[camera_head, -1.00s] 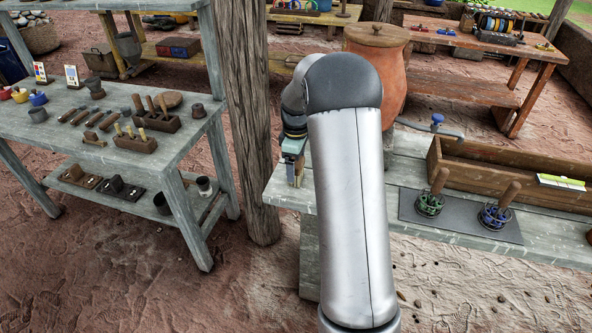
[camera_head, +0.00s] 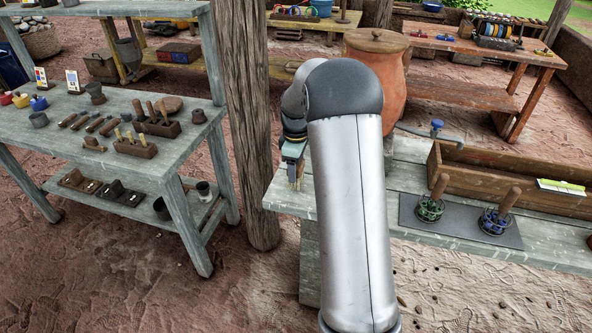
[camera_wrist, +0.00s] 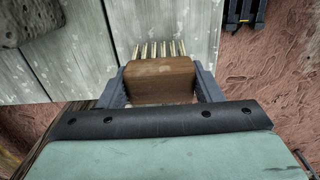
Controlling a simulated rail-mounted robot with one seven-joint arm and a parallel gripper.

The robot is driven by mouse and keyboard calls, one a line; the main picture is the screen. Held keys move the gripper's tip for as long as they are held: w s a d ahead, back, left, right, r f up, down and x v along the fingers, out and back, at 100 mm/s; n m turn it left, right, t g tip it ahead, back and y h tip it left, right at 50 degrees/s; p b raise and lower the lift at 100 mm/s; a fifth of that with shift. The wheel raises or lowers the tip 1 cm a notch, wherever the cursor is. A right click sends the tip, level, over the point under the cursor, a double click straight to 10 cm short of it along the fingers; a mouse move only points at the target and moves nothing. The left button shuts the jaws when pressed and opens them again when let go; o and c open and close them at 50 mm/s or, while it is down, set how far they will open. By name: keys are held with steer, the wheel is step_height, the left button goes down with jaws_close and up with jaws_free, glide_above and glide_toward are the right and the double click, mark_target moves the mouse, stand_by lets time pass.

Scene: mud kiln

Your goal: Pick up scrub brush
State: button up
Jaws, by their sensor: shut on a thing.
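The scrub brush (camera_wrist: 160,82) shows in the wrist view as a brown wooden block with pale bristles sticking out beyond it. My gripper (camera_wrist: 161,88) is shut on the block, with one dark finger on each side. The brush is over the end of a grey plank table. I cannot tell from the wrist view whether it touches the table. In the head view my gripper (camera_head: 295,172) is at the table's left end, partly hidden behind my arm. Pale bristles show at its lower end there.
The grey plank table (camera_head: 405,181) holds a wooden trough (camera_head: 500,182) and two wooden-handled tools on a dark mat (camera_head: 410,209). A clay jar (camera_head: 394,85) stands behind my arm. A wooden post (camera_head: 249,120) rises left of my gripper. A rough grey lump (camera_wrist: 26,20) lies on the planks.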

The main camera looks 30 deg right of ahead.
steer(key=s+a+r+b, duration=0.2)
steer(key=s+r, duration=0.9)
steer(key=s, duration=0.2)
steer(key=shift+s+a+r, duration=0.35)
steer(key=shift+s+r, duration=0.05)
